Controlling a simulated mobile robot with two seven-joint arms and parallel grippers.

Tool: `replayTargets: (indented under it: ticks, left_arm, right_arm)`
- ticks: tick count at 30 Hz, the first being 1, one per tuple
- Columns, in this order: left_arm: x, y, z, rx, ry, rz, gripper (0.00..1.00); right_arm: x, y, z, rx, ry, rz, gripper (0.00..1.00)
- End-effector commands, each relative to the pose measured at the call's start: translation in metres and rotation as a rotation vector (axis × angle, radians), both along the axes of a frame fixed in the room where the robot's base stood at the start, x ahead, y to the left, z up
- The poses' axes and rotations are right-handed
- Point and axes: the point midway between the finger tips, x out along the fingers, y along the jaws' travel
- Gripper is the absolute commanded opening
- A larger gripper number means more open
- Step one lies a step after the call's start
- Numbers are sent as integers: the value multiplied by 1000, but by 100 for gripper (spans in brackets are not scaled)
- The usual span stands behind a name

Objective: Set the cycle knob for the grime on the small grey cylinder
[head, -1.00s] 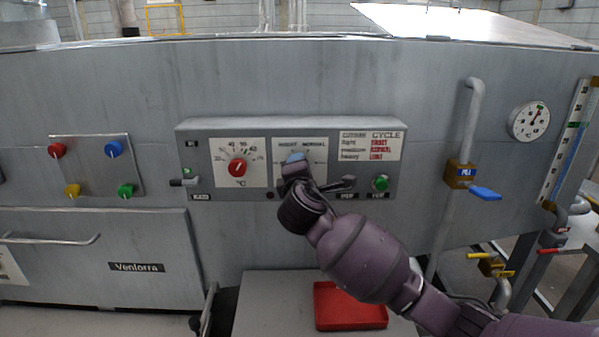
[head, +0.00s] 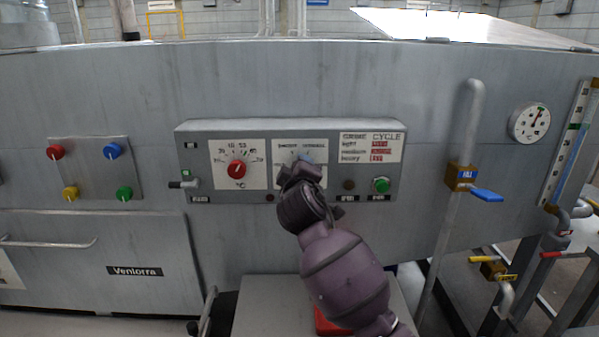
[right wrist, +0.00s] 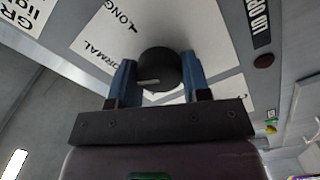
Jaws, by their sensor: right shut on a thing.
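My right gripper (head: 304,160) is at the cycle dial of the control panel, and in the head view it hides the knob. In the right wrist view its two blue fingers (right wrist: 158,80) are closed on opposite sides of the dark round cycle knob (right wrist: 160,66). The knob's white pointer line points left in that view, towards the NORMAL side of the dial. The words NORMAL and LONG show on the white dial plate (right wrist: 100,35). A grime and cycle chart (head: 370,147) lists light, medium and heavy; its red words are too small to read. I see no small grey cylinder. My left gripper is out of view.
A red temperature knob (head: 237,169) is left of the cycle dial, and a green button (head: 381,185) is right of it. Coloured knobs sit on a plate (head: 92,140) further left. A pipe with a blue-handled valve (head: 486,194) stands right. A red tray (head: 322,322) lies below, mostly behind my arm.

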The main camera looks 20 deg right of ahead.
Motion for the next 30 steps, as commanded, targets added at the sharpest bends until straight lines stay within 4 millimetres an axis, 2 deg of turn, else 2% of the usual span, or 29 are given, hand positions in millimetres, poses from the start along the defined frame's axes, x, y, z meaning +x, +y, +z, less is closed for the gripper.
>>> replayTargets:
  ticks: [19, 20, 24, 30]
  left_arm:
    - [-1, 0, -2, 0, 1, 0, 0]
    - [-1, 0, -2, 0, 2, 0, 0]
    - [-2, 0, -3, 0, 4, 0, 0]
    - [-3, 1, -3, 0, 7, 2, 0]
  right_arm:
    - [0, 0, -2, 49, -10, 0, 20]
    - [0, 0, -2, 49, -10, 0, 47]
    - [0, 0, -2, 49, -10, 0, 68]
    - [0, 0, -1, 48, -13, 0, 69]
